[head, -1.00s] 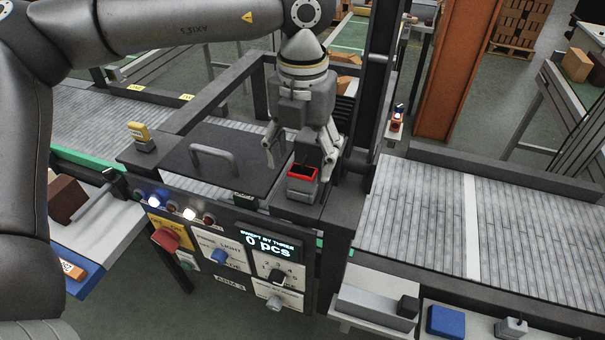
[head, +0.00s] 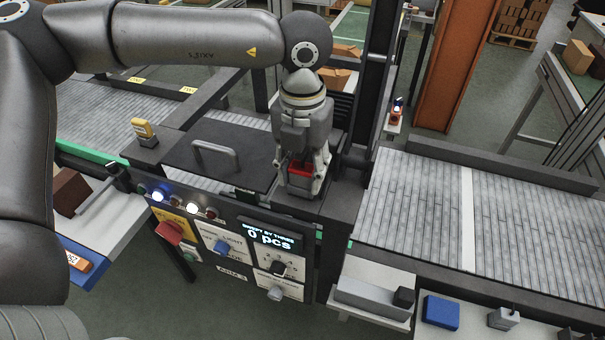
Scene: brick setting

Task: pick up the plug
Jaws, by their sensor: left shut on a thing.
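The plug, a small block with a red top (head: 300,169), stands on the dark top of the machine, right of the lid with a handle. My left gripper (head: 303,182) points down over it, with its fingers on both sides and shut on it. The fingers and palm hide much of the plug, and its lower part is hard to make out. I cannot tell whether it is clear of the surface below. My right gripper is out of view.
A yellow-topped block (head: 143,129) stands on the machine's left corner. The dark lid (head: 225,150) has a raised handle. A dark upright post (head: 370,90) stands close right of the gripper. The control panel (head: 230,250) faces front. The right roller conveyor (head: 420,215) is empty.

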